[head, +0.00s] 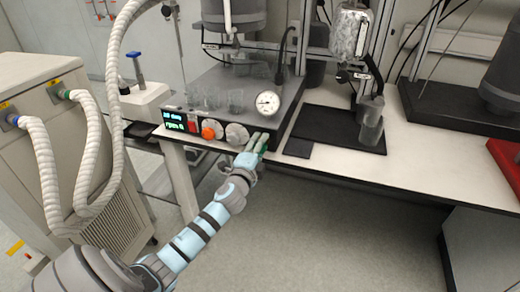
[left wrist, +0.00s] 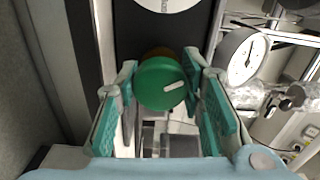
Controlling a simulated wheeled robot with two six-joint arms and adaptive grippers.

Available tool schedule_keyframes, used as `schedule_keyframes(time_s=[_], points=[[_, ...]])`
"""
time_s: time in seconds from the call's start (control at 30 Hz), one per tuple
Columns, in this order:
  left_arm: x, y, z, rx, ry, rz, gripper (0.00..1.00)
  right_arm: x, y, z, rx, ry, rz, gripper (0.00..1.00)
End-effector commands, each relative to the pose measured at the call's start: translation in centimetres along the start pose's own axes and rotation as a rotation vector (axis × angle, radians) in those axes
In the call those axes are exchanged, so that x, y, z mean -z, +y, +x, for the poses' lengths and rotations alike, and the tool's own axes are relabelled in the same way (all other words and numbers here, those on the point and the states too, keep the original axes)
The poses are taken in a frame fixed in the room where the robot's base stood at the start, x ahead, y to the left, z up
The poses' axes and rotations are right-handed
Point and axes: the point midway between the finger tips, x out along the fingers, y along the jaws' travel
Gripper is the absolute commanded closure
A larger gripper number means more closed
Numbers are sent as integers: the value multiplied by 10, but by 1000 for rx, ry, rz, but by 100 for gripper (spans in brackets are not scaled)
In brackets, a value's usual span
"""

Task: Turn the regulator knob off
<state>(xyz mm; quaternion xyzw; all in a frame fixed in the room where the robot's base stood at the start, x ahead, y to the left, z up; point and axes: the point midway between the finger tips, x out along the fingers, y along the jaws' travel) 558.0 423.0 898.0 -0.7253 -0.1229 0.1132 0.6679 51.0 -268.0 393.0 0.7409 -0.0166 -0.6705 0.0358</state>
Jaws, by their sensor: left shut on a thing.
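A round green knob (left wrist: 160,85) with a short white mark sits in the middle of the left wrist view. The mark lies to the right of its centre and tilts slightly up. My left gripper (left wrist: 162,92) is shut on this knob, with a green-padded finger on each side. In the head view my left gripper (head: 258,140) is at the right end of the reactor's front panel and hides most of the knob. My right gripper is in neither view.
The panel also carries an orange knob (head: 211,128), a silver dial (head: 237,134) and a lit display (head: 174,121). A round gauge (head: 267,103) stands close above my gripper. Glass beakers (head: 236,99) stand on top. A black tray (head: 325,128) lies to the right.

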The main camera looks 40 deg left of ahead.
Motion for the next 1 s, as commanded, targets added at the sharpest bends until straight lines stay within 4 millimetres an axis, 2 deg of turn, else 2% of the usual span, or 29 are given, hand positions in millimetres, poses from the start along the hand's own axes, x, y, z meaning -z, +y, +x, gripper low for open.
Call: schedule_keyframes(time_s=[0.7, 1.0], points=[[0, 4, 0, -2, -2, -673, 93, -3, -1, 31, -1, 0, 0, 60], [0, 3, 0, -2, -3, -897, 93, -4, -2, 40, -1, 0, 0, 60]])
